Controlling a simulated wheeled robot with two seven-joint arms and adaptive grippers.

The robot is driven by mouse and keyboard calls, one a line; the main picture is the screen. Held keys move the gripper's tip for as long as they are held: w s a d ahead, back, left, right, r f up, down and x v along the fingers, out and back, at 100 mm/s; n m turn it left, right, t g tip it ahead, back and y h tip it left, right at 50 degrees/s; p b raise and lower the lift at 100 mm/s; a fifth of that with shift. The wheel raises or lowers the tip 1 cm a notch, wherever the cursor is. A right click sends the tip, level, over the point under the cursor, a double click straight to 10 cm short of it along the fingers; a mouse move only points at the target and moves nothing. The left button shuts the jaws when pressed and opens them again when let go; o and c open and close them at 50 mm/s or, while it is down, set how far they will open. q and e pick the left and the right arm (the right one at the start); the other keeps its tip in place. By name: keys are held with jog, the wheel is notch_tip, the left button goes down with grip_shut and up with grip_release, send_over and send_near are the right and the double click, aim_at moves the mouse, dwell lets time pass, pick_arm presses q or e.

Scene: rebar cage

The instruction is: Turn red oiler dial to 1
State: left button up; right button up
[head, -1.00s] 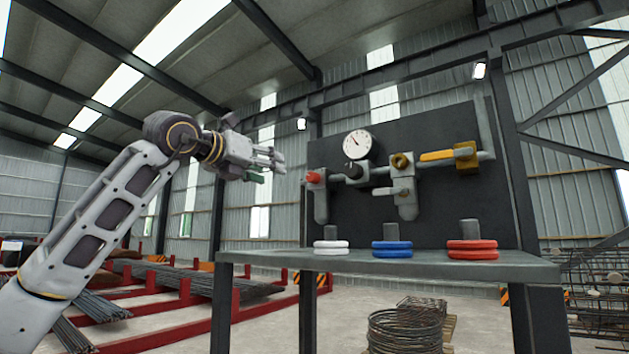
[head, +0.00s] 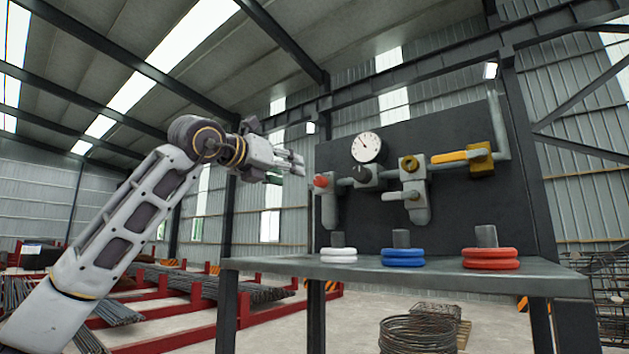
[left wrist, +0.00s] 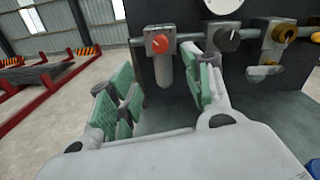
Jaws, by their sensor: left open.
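The red oiler dial (head: 321,181) is a small red knob on a grey block with a rounded bowl below it, at the left end of the pipe assembly on the dark panel. In the left wrist view the red dial (left wrist: 160,43) shows ahead, between and beyond the fingers. Its number markings are too small to read. My left gripper (head: 294,163) is just left of the dial, apart from it. In the left wrist view the left gripper (left wrist: 160,92) has its green-padded fingers spread wide with nothing between them. My right gripper is not in view.
A round gauge (head: 367,147), a black knob (head: 362,174) and a yellow lever (head: 450,156) sit to the right on the panel. White rings (head: 338,254), blue rings (head: 403,257) and red rings (head: 490,258) stand on the bench (head: 300,267) below. Open air lies left of the panel.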

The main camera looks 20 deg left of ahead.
aim_at(317, 181)
pick_arm(q)
jog(key=p+x, duration=0.3)
jog(key=x, duration=0.7)
jog(key=shift+w, duration=0.2)
jog(key=shift+p+x, duration=0.6)
jog(key=shift+x, duration=0.4)
jog(key=shift+f, duration=0.1)
jog(key=shift+c, duration=0.4)
jog(key=c, duration=0.7)
jog(key=shift+c, duration=1.3)
